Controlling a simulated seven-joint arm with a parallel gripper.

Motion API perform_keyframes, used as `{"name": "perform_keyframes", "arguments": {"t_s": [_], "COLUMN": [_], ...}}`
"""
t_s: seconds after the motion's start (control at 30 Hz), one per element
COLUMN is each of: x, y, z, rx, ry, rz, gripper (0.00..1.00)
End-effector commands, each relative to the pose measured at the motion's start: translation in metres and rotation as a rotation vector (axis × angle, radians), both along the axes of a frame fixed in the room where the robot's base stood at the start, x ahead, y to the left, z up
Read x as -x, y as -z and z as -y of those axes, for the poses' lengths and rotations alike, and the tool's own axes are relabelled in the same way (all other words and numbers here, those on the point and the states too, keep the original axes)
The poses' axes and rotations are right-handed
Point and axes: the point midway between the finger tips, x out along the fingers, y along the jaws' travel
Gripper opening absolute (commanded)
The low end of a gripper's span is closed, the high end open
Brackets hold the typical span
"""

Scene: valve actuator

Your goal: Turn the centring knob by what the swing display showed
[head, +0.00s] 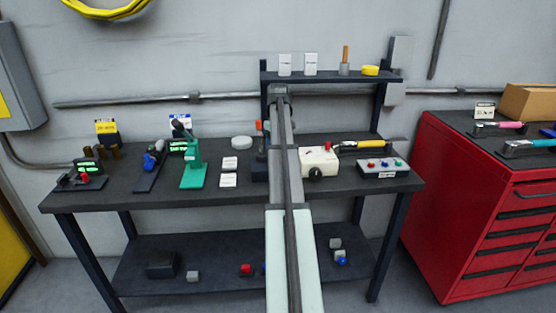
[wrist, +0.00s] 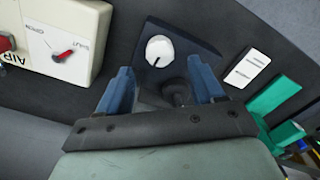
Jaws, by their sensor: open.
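A black round post (wrist: 177,91) shows between the fingers. In the head view my arm hides the knob. Lit green displays (head: 85,165) (head: 178,146) stand at the bench's left; their text is too small to read.
A cream box (wrist: 65,35) with a red-pointer dial and a red part is close to the left finger; it also shows in the head view (head: 319,158). White cards (wrist: 247,68) and a green stand (wrist: 275,100) are to the right. A shelf (head: 335,76) rises behind the bench.

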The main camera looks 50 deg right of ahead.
Motion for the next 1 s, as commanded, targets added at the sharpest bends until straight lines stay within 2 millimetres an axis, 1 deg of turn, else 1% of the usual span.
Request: {"name": "perform_keyframes", "arguments": {"t_s": [0.03,0.1,0.2,0.3,0.5,0.8,0.87,1.0], "x": [0.001,0.001,0.001,0.001,0.0,0.0,0.0,0.0], "y": [0.011,0.021,0.035,0.045,0.055,0.057,0.056,0.056], "z": [-0.001,-0.001,-0.001,0.0,0.0,0.0,0.0,0.0], "rx": [-0.002,-0.001,-0.001,-0.001,0.0,0.0,0.0,0.0], "ry": [0.0,0.0,0.001,0.001,0.001,0.001,0.001,0.001], "rz": [-0.002,-0.002,-0.002,-0.001,0.0,0.0,0.0,0.0], "gripper": [0.67,0.67,0.67,0.67,0.67,0.67,0.62,0.49]}}
